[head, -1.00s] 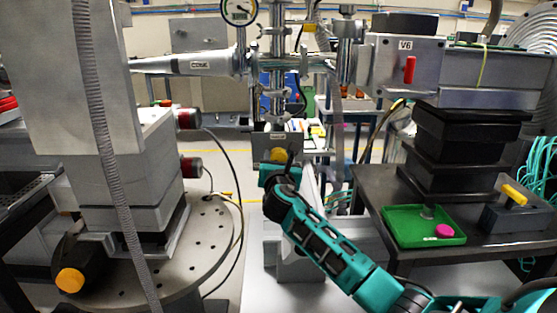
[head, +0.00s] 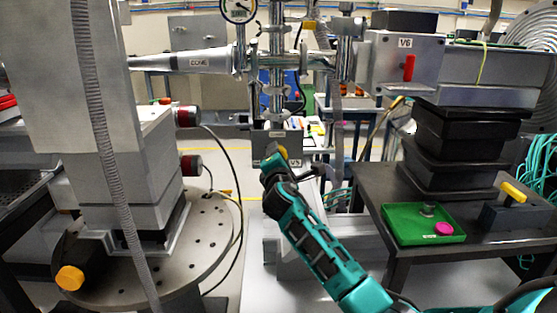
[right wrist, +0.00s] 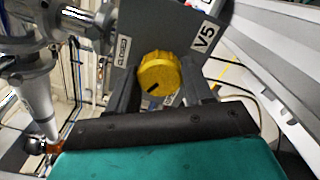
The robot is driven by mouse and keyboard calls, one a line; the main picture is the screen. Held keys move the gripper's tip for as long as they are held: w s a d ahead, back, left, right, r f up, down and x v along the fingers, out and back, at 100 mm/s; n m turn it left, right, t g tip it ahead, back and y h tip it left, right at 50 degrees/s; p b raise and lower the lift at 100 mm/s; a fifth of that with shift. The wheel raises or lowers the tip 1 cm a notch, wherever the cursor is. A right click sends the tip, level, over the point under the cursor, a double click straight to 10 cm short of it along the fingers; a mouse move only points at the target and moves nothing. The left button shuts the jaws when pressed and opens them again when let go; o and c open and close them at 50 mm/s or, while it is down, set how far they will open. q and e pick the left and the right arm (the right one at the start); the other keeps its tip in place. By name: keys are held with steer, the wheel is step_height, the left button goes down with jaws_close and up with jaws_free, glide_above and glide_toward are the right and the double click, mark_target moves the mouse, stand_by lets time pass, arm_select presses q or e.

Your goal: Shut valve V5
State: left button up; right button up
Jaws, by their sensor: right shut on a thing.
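Valve V5 is a grey box (head: 262,143) below the vertical pipe in the head view, with a yellow round knob (head: 281,151) on its face. In the right wrist view the knob (right wrist: 159,72) sits between my two dark fingers, next to a white V5 label (right wrist: 206,37). A black mark on the knob points to the lower left. My right gripper (right wrist: 158,84) is shut on the knob; in the head view its fingers (head: 273,163) are partly hidden by the wrist. A second small label (right wrist: 123,50) has text too small to read surely. My left gripper is not in view.
Valve V6 (head: 405,55) with a red handle is at the upper right. A dark table (head: 385,190) holds a green tray (head: 400,225) and a block with a yellow handle (head: 514,193). A round perforated plate (head: 205,240) is at the left. Metal pipes stand close to V5.

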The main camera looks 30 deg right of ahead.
arm_select(q)
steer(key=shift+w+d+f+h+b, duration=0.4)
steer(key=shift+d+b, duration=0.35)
steer(key=shift+b, duration=0.9)
arm_select(e)
steer(key=shift+f+m, duration=0.2)
steer(key=shift+m, duration=6.1)
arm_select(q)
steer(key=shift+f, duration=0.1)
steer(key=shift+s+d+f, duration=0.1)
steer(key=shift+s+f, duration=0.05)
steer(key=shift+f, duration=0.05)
arm_select(e)
steer(key=o, duration=1)
steer(key=shift+r, duration=0.1)
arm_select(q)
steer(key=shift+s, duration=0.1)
arm_select(e)
steer(key=shift+o, duration=0.2)
